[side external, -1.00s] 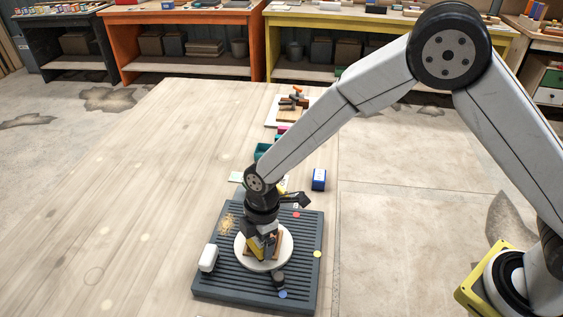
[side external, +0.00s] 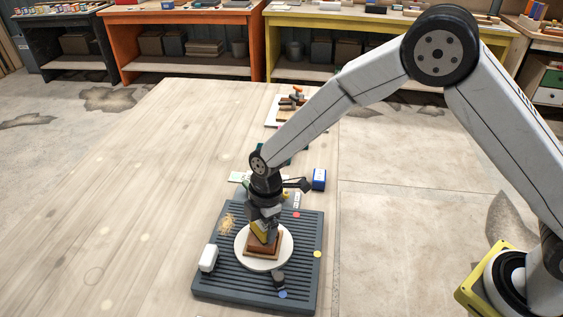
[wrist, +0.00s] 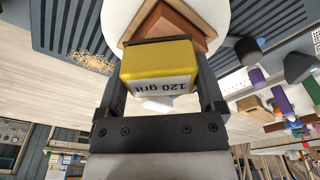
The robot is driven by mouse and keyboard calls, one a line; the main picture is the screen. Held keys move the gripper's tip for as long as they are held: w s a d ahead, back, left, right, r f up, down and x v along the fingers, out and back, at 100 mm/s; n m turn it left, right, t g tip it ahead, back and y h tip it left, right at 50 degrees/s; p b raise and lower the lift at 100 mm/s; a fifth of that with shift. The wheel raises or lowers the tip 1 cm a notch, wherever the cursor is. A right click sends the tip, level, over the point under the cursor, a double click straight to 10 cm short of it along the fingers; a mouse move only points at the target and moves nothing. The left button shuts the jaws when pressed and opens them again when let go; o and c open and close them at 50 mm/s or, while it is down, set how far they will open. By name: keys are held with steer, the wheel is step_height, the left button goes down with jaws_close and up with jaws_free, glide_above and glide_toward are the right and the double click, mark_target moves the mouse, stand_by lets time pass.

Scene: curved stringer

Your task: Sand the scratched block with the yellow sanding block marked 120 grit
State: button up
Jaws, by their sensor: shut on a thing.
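My gripper (side external: 264,220) is shut on the yellow sanding block (side external: 261,228). In the wrist view the yellow block (wrist: 157,68) sits between the two dark fingers, with its white label reading "120 grit" upside down. The brown wooden block (side external: 262,248) rests on a round white disc (side external: 243,257) on the grey ribbed mat (side external: 210,279). The sanding block is at or just above the wooden block's top; I cannot tell whether they touch. The wooden block also shows in the wrist view (wrist: 176,25), partly hidden behind the sanding block. Scratches are not visible.
A white block (side external: 208,258) stands on the mat's left side, near a patch of sawdust (side external: 227,223). A dark clamp-like piece (side external: 279,280) sits at the disc's front edge. A blue box (side external: 319,179) stands behind the mat. The tabletop left is clear.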

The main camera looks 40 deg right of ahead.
steer(key=s+a, duration=0.2)
steer(key=s, duration=0.1)
steer(key=shift+a, duration=0.4)
steer(key=shift+w+d, duration=2.4)
steer(key=shift+w, duration=0.05)
steer(key=s+a, duration=0.4)
steer(key=shift+s+a, duration=0.3)
steer(key=shift+s, duration=0.3)
steer(key=w+d, duration=0.4)
steer(key=shift+w+d, duration=0.2)
steer(key=shift+w, duration=0.15)
steer(key=shift+s+a, duration=2.25)
step_height(320, 180, up, 8)
steer(key=shift+r, duration=0.15)
